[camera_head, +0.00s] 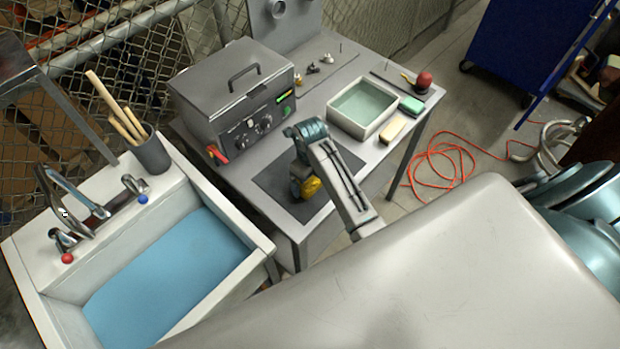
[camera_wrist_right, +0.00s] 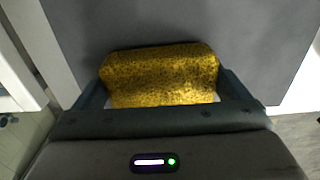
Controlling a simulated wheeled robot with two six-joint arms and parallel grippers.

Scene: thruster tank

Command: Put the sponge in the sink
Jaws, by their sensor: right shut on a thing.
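The yellow sponge (camera_wrist_right: 160,75) is between the fingers of my right gripper (camera_wrist_right: 165,92) in the right wrist view, and the gripper is shut on it. In the head view the sponge (camera_head: 312,187) shows beside my right gripper (camera_head: 300,182), over the dark grey mat (camera_head: 266,182) on the table. I cannot tell whether the sponge touches the mat. The sink (camera_head: 255,240), a white basin with blue water (camera_head: 165,275), stands at the left of the table. My left gripper is not in view.
A grey metal box with knobs (camera_head: 215,88) stands behind the mat. A white tray of liquid (camera_head: 342,107), a tan block (camera_head: 392,130) and a green block (camera_head: 411,106) are at the right. A cup of sticks (camera_head: 153,155) and taps (camera_head: 65,238) stand on the sink's back ledge.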

